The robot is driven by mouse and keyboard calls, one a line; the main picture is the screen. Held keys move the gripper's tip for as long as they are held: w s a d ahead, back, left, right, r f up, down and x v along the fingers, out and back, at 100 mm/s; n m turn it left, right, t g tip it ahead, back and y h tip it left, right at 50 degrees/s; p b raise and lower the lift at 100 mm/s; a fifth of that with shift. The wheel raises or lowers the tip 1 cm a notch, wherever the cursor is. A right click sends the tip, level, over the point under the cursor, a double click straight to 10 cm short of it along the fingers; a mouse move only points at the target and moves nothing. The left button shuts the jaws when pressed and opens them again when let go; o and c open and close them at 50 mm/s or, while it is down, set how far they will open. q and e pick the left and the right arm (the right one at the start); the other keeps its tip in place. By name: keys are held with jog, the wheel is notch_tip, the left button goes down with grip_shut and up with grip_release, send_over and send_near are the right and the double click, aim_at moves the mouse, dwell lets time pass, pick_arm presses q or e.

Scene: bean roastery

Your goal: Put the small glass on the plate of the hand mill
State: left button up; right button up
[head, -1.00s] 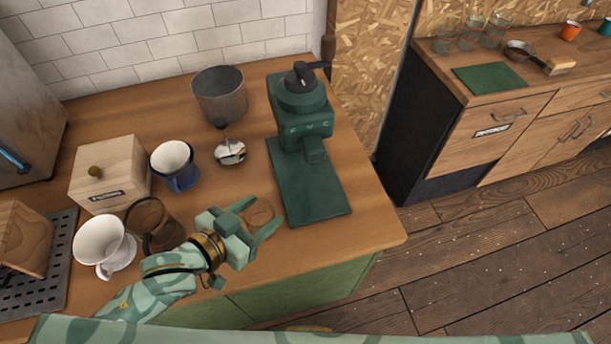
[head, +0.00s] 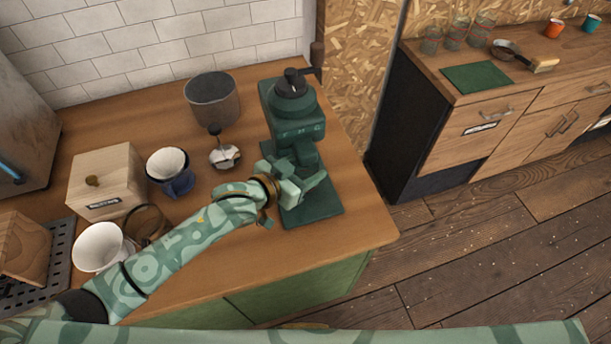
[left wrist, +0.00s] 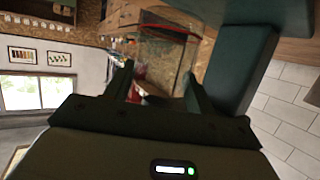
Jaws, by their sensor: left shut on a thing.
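The green hand mill (head: 289,112) stands at the right end of the counter. Its flat plate (head: 318,215) extends toward me from its foot. My left gripper (head: 315,179) is over the plate, in front of the mill's spout. In the left wrist view, the clear small glass (left wrist: 161,58) is between the two fingers of my left gripper (left wrist: 163,85), which is shut on it. The mill's green body (left wrist: 243,75) stands close beside the glass there. In the head view the glass is hidden behind the gripper; whether it touches the plate I cannot tell.
A metal canister (head: 212,98), a tamper-like tool (head: 222,153), a wooden box (head: 104,182), a blue-and-white dripper (head: 170,170), a white cup (head: 97,246) and a brown glass vessel (head: 147,224) stand left of the mill. The counter's front right is clear.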

aim_at(313, 172)
pick_arm(q)
jog(key=shift+w+d, duration=0.15)
notch_tip(313, 172, down, 4)
jog(key=shift+r+b, duration=0.2)
jog(key=shift+b, duration=0.45)
jog(key=shift+r, duration=0.1)
jog(key=o, duration=1.1)
jog(key=shift+f, duration=0.2)
jog(key=shift+c, duration=0.2)
jog(key=shift+r, duration=0.3)
jog(key=p+v, duration=0.2)
jog(key=v, duration=1)
jog(key=shift+p, duration=0.4)
